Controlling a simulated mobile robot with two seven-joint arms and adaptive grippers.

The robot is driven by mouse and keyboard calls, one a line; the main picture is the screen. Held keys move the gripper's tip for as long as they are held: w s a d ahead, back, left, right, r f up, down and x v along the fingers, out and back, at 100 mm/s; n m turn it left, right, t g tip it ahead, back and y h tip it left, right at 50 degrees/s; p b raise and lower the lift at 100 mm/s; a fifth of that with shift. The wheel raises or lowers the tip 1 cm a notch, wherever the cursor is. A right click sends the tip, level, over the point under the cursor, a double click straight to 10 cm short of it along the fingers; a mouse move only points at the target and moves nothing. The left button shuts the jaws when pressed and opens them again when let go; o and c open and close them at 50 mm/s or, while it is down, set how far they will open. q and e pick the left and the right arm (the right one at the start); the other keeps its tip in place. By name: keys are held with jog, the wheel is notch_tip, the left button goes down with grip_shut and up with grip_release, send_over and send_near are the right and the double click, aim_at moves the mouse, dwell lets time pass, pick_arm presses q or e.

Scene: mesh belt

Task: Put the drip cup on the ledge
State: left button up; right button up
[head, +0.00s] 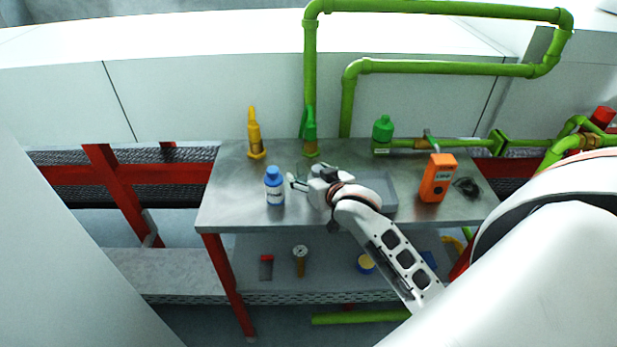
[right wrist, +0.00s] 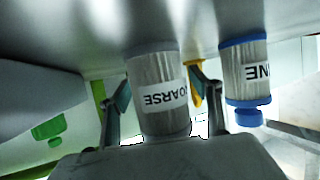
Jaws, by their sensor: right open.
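No thing in view is plainly marked as the drip cup, and I cannot tell which surface is the ledge. My right gripper (head: 304,185) is low over the metal table (head: 235,212), just right of a blue-capped bottle (head: 274,187). In the right wrist view its open fingers stand either side of a grey cylinder (right wrist: 155,65) labelled "COARSE"; whether they touch it is unclear. The blue-ended bottle (right wrist: 245,75) stands beside the fingers there. In the head view the gripper largely hides the grey cylinder. My left gripper is not in view.
A shallow grey tray (head: 388,205) lies behind my wrist. An orange meter (head: 437,178), a green container (head: 383,129), and yellow (head: 254,135) and green (head: 309,137) fittings stand on the table. The lower shelf (head: 215,270) holds a gauge (head: 300,258) and a yellow-topped round item (head: 365,264).

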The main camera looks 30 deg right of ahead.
jog(key=shift+w+f, duration=0.15)
jog(key=shift+w, duration=0.25)
jog(key=shift+c, duration=0.4)
jog(key=c, duration=1.1)
jog(key=shift+o, duration=0.2)
